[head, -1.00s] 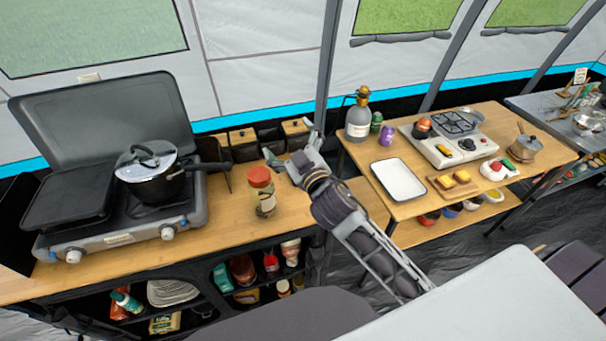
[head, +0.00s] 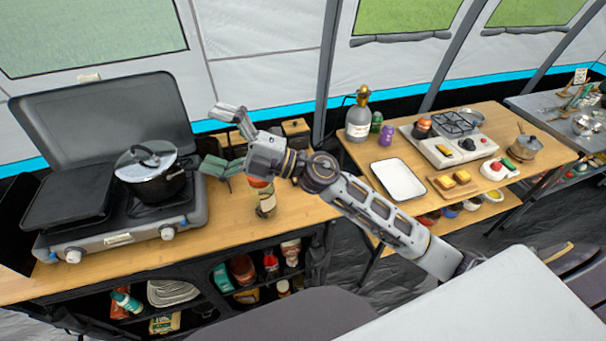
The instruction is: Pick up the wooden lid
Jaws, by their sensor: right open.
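Wooden lids top small dark canisters at the back of the left wooden counter. One wooden lid (head: 295,127) shows at the right end of that row. My left gripper is not in view.
A jar (head: 266,203) stands below my right gripper, its red cap partly covered. A black pot (head: 155,184) sits on the camp stove (head: 120,238) at left. A white tray (head: 398,180) and a gas bottle (head: 358,123) are on the right table.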

